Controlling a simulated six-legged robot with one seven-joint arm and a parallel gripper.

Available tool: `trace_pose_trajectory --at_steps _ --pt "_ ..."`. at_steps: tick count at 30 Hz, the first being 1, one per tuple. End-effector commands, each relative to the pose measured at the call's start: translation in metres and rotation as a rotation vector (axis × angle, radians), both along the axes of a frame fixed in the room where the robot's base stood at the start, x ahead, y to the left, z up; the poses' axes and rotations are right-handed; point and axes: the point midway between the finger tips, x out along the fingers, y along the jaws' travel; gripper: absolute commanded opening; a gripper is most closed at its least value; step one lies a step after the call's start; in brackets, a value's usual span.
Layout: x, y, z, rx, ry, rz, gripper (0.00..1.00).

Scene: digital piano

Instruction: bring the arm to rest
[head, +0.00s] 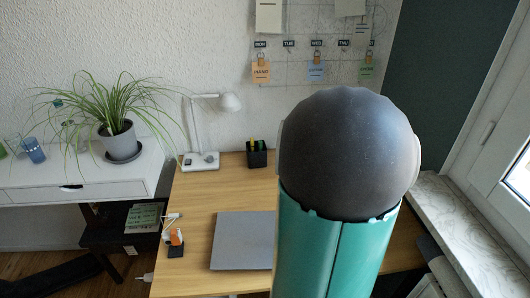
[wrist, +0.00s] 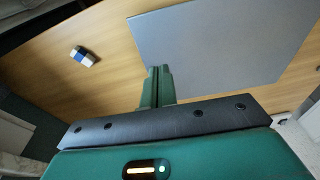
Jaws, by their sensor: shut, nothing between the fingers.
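In the wrist view my gripper (wrist: 158,72) points out over the wooden desk (wrist: 85,85). Its two green fingers are together with nothing between them. The fingertips overlap the near edge of a flat grey laptop-like slab (wrist: 225,45) in the picture; I cannot tell the height above it. In the head view a large grey joint and green link of my own arm stand upright in front of the desk (head: 195,225). They hide part of the grey slab (head: 243,240) and the desk's right side. The gripper itself does not show in the head view.
A white lamp (head: 228,102) and a black pen holder (head: 257,154) stand at the desk's back. A potted plant (head: 118,140) is on the white cabinet (head: 60,188) at left. A window sill (head: 465,225) is at right. A small blue-and-white block (wrist: 82,57) lies on the desk.

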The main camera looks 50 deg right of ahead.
Motion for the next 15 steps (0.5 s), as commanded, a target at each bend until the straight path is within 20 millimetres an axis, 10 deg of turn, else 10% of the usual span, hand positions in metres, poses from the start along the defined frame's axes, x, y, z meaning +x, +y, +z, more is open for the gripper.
trace_pose_trajectory --at_steps 15 --pt "0.0012 -0.001 0.007 0.0 0.0 0.0 0.0"
